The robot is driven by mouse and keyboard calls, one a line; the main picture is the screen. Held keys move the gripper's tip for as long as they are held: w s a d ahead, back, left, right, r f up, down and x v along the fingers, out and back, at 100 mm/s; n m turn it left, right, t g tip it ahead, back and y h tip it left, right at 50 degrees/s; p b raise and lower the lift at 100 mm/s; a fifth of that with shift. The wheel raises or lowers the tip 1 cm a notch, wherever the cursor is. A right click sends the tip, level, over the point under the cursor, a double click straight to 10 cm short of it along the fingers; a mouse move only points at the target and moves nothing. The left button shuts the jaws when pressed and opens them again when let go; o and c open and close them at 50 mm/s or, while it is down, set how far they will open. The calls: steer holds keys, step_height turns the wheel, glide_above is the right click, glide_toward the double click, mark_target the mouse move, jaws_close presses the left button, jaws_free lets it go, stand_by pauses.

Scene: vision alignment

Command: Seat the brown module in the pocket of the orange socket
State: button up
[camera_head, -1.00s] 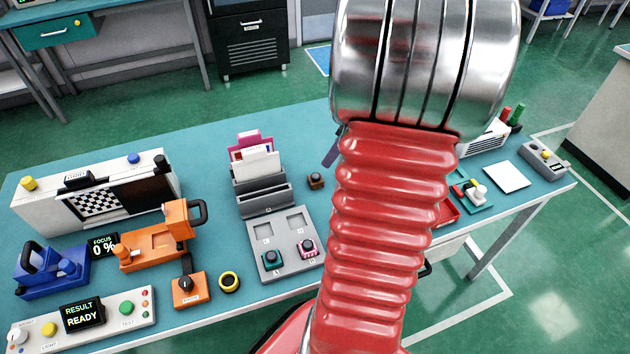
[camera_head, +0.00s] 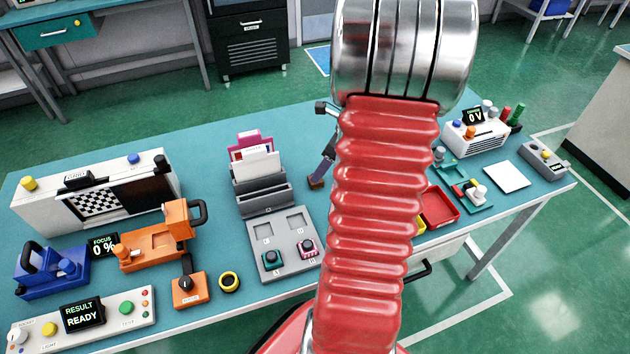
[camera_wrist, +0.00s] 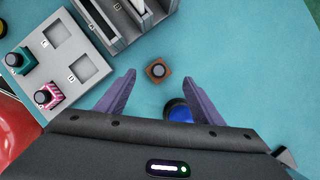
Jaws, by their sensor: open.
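A grey tray (camera_head: 264,262) holds teal and pink modules, with a grey rack (camera_head: 262,197) behind it. A blue socket (camera_head: 38,285), a checkerboard unit (camera_head: 50,215) and a control panel (camera_head: 120,318) stand left. A red tray (camera_head: 440,207) lies right. A blue round thing (camera_wrist: 180,112) shows between my fingers.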

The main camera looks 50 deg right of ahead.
steer(key=x, duration=0.5)
steer(key=shift+a, duration=0.15)
stand_by(0.3)
steer(key=c, duration=1.1)
steer(key=shift+r, duration=0.1)
step_height(320, 180, up, 10)
steer(key=shift+f, duration=0.1)
steer(key=shift+s, duration=0.1)
stand_by(0.8)
